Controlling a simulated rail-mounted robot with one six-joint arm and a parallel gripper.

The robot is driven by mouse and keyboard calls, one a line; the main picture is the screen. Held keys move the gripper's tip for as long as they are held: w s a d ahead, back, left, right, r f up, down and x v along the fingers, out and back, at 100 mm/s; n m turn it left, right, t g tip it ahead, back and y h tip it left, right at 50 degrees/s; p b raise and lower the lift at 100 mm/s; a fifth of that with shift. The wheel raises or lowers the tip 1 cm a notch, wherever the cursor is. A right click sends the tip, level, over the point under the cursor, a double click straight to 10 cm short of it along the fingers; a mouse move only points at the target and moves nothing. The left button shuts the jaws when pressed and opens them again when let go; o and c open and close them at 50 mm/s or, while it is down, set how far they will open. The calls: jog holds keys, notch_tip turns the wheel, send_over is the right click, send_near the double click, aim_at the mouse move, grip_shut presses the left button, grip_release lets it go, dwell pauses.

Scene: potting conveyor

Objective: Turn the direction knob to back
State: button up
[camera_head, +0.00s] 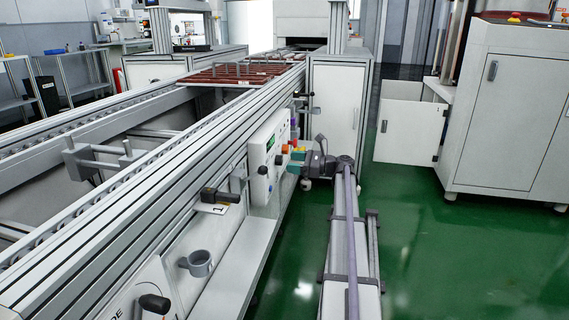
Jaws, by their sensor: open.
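A white control box (269,156) is mounted on the right side of the conveyor, with a small green display on its face. I cannot tell which of these is the direction knob, and no markings or setting are readable. My gripper (294,163) is open just right of the box, with its fingers pointing left toward the knobs. Whether it touches a knob cannot be told from this view.
The conveyor (205,125) runs from the lower left to the back, with reddish-brown trays (238,73) on it. A black-handled lever (218,196), a grey ring holder (200,263) and a black knob (154,303) project along its near side. Green floor (430,240) is clear at right.

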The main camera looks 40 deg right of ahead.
aim_at(282, 161)
jog(key=x, duration=0.3)
jog(key=shift+w+a, duration=0.2)
jog(key=shift+c, duration=0.3)
jog(key=c, duration=0.9)
jog(key=shift+o, duration=0.2)
